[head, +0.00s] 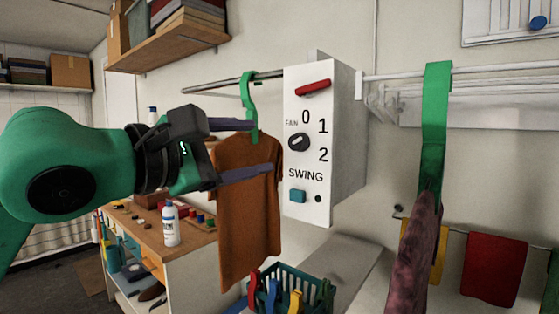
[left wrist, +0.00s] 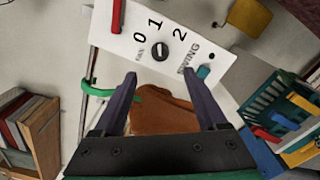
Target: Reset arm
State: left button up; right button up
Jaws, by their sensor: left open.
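My left gripper (head: 245,149) reaches in from the left in the head view. Its two purple-grey fingers are apart, with nothing clearly held between them. In the left wrist view the open fingers (left wrist: 164,97) point toward a white control box. An orange shirt (head: 247,215) hangs on a green hanger (head: 249,95) from a rail, by the fingertips in the head view. The shirt also shows between the fingers in the left wrist view (left wrist: 160,112). I cannot tell whether a finger touches it. My right gripper is not in view.
The white box (head: 311,205) carries a red lever (head: 314,87), a black fan knob (head: 299,142) and a blue swing button (head: 298,196). A second hanger (head: 435,110) holds a dark reddish garment (head: 414,250). A green basket (head: 318,287) stands below. A wooden shelf (head: 160,55) is above left.

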pick_arm(q)
jog(key=v, duration=0.3)
jog(key=shift+s, duration=0.2)
